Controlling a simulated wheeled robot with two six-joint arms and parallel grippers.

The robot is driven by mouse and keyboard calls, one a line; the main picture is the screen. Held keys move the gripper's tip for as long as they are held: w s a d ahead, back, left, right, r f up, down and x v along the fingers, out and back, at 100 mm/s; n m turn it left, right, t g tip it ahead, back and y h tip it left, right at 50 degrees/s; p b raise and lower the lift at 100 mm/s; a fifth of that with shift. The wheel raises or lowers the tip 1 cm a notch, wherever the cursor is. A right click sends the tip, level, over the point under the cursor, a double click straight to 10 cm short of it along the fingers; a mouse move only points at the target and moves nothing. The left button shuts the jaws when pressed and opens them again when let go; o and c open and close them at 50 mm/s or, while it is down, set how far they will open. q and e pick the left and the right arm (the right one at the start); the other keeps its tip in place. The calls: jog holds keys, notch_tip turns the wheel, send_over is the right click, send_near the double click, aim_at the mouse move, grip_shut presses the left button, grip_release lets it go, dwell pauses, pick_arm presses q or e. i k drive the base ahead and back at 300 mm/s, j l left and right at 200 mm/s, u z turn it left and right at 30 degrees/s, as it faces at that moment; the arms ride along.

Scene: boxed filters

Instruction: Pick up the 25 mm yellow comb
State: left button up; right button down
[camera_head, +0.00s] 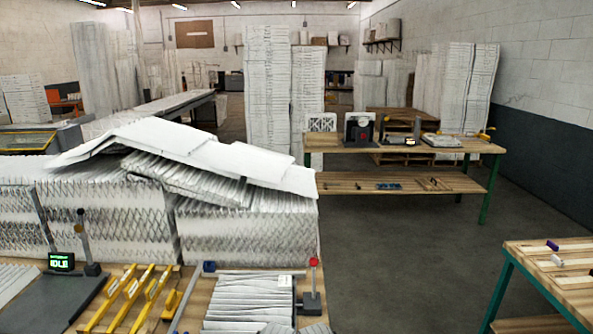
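Several long yellow bars that look like combs lie side by side on the wooden bench at the lower left: a left one (106,300), a middle one (132,300) and a right one (155,298). They lie slanted, and each carries small light marks too small to read, so I cannot tell which is the 25 mm comb. A short yellow piece (171,303) lies just right of them. Neither of my grippers is in view.
A dark plate with a green-lit display (61,262) is left of the combs. A pleated white stack (245,298) and a red-topped post (313,285) are to the right. Tall white filter stacks (245,235) stand behind. Open floor (400,260) lies between benches.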

aim_at(111, 291)
jog(key=u, duration=1.3)
jog(key=i+j+z, duration=0.1)
jog(key=z, duration=0.3)
jog(key=i+j+z, duration=0.2)
jog(key=z, duration=0.15)
jog(key=i+j+z, duration=0.2)
jog(key=z, duration=0.2)
jog(key=i, duration=0.05)
